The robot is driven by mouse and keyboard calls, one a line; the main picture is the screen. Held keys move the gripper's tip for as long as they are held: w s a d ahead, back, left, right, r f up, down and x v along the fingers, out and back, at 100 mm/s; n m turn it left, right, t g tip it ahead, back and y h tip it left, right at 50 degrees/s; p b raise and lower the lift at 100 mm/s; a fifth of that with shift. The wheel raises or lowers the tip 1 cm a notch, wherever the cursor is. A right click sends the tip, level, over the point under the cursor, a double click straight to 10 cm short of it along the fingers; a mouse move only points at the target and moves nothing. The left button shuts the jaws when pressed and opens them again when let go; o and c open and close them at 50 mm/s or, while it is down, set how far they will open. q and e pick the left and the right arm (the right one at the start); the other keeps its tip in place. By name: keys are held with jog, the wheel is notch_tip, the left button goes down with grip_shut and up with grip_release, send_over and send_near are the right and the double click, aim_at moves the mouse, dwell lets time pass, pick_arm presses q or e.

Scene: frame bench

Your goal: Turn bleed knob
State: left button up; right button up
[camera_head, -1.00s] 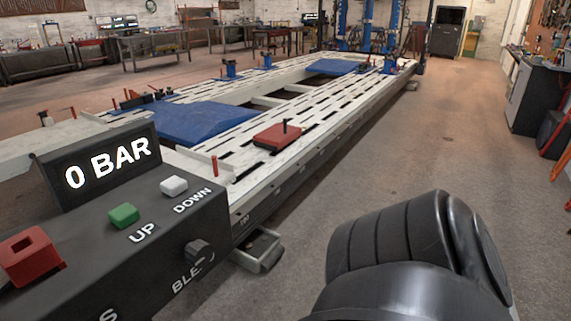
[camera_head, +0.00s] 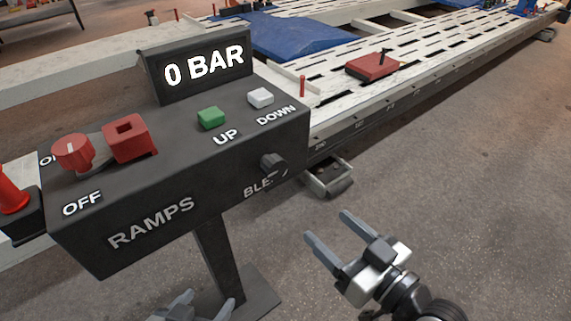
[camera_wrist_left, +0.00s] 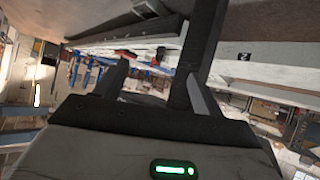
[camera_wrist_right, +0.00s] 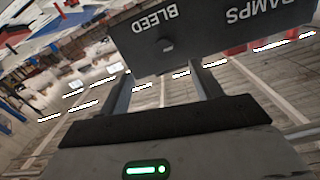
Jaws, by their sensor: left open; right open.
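The bleed knob (camera_head: 272,164) is a small dark knob on the right part of the control box's front face. It partly covers the "BLEED" label in the head view. The knob also shows in the right wrist view (camera_wrist_right: 167,45), beside the full label and beyond the fingers. My right gripper (camera_head: 328,235) is open and empty, below and to the right of the knob, apart from it. My left gripper (camera_head: 188,302) shows only in part at the bottom edge, below the box near its post. In the left wrist view its fingers (camera_wrist_left: 158,85) are apart, with nothing clearly between them.
The dark control box (camera_head: 180,180) carries a "0 BAR" display (camera_head: 203,68), a green UP button (camera_head: 211,118), a white DOWN button (camera_head: 261,97) and a red knob (camera_head: 72,152). Its post (camera_head: 218,255) stands below. The frame bench (camera_head: 350,95) lies behind. Floor at right is clear.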

aim_at(278, 170)
jog(key=shift+y, duration=0.3)
jog(key=x, duration=0.5)
jog(key=r+p+x, duration=0.1)
jog(key=x, duration=0.4)
jog(key=r+p+x, duration=0.1)
jog(key=x, duration=0.5)
jog(key=shift+w+d, duration=0.15)
jog(key=shift+w, duration=0.05)
jog(key=c, duration=1)
